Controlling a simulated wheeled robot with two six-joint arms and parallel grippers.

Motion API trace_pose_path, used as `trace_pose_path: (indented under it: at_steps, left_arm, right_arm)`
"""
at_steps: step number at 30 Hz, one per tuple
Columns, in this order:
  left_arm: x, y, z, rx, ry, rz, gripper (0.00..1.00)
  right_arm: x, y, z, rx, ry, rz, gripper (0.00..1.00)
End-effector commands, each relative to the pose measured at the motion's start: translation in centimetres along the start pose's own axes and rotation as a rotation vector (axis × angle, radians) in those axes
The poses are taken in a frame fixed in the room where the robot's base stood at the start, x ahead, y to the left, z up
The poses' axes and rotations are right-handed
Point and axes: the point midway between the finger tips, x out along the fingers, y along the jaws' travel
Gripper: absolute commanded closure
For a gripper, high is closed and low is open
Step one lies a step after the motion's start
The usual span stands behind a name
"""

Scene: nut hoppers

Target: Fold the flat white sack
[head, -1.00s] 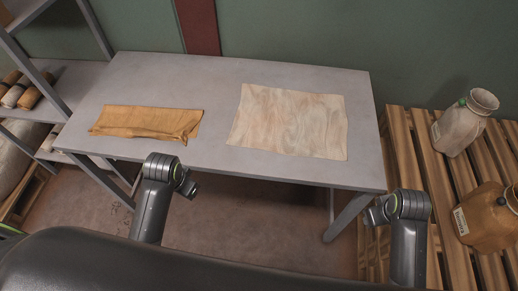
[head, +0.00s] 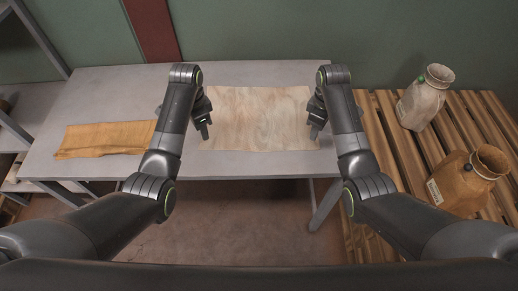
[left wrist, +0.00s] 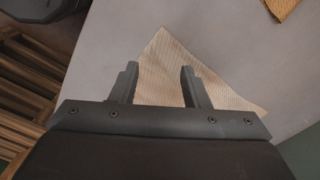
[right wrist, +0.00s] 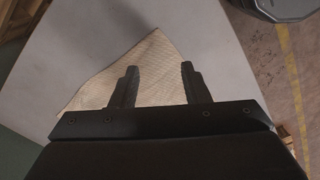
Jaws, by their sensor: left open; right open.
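The white sack (head: 260,118) lies flat and spread out on the grey table. My left gripper (head: 203,134) is over its left edge, pointing down. In the left wrist view the open fingers (left wrist: 160,82) frame a corner of the sack (left wrist: 170,70), with nothing between them gripped. My right gripper (head: 316,130) is over the sack's right edge. In the right wrist view its open fingers (right wrist: 158,82) are above another part of the sack (right wrist: 150,60) near a corner. Whether the fingertips touch the cloth cannot be told.
A folded tan sack (head: 105,139) lies on the left of the grey table (head: 240,164). A wooden pallet (head: 385,130) on the right holds an upright pale sack (head: 424,98) and an upright brown sack (head: 462,182). A shelf (head: 22,130) stands at the left.

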Motion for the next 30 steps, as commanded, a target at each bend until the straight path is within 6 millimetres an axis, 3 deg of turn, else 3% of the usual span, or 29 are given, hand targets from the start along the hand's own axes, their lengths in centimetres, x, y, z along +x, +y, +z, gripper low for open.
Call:
trace_pose_path:
  at_steps: [6, 12, 30]
  left_arm:
    - [3.6, 0.1, 0.1, -0.003, -0.002, 0.003, 0.58]
    - [6.0, 0.1, 0.1, -0.003, -0.001, 0.001, 0.58]
    - [7.3, 0.1, 0.1, -0.003, 0.001, -0.001, 0.58]
  right_arm:
    - [3.6, -0.1, 0.1, 0.002, -0.002, -0.003, 0.58]
    - [6.0, -0.1, 0.1, 0.003, -0.001, -0.001, 0.58]
    - [7.3, 0.0, 0.1, 0.003, 0.001, 0.001, 0.58]
